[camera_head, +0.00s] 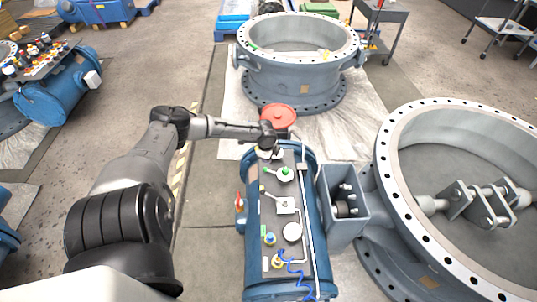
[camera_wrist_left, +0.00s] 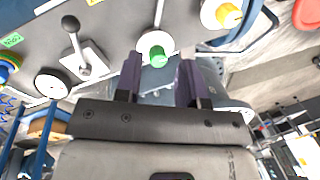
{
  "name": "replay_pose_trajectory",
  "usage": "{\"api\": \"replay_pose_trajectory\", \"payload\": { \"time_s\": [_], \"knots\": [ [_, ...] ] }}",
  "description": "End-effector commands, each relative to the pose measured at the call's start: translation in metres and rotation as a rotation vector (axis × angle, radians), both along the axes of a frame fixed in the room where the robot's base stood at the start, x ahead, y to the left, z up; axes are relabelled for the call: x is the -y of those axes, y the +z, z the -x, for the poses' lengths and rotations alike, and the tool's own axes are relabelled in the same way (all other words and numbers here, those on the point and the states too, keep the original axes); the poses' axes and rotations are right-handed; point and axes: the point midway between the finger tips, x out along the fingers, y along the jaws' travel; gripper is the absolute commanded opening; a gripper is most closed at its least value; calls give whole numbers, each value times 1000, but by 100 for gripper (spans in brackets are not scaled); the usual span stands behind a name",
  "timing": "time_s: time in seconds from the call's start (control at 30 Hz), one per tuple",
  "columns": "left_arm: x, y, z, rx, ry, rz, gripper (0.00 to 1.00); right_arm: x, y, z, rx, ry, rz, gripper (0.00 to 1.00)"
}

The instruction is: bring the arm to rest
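My left arm (camera_head: 215,128) reaches in from the left, and its gripper (camera_head: 269,148) is over the far end of a blue cylindrical unit with a grey control panel (camera_head: 265,205). In the left wrist view the gripper's two dark fingers (camera_wrist_left: 157,82) stand apart with nothing held between them. A green knob on a white disc (camera_wrist_left: 158,54) shows beyond the fingertips; it is also in the head view (camera_head: 286,173). I cannot tell whether a finger touches it. A red handwheel (camera_head: 278,116) is just behind the gripper. My right gripper is not in view.
The panel carries a lever (camera_wrist_left: 76,42), a white gauge (camera_head: 292,232), a blue knob (camera_head: 270,239) and a blue hose (camera_head: 293,268). Large flanged valve bodies stand behind (camera_head: 297,92) and at right (camera_head: 388,165). Floor at left (camera_head: 205,215) is clear.

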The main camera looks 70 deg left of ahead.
Motion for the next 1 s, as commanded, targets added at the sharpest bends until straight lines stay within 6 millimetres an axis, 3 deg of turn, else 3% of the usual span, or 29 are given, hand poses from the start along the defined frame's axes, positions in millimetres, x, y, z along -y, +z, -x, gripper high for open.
{"api": "replay_pose_trajectory", "payload": {
  "time_s": [0.7,0.87,1.0],
  "knots": [
    [0,0,0,2,11,1,37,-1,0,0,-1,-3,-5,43],
    [0,-1,6,-17,119,11,37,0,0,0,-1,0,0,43],
    [-7,4,20,-92,236,-88,37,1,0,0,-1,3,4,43]
  ]
}}
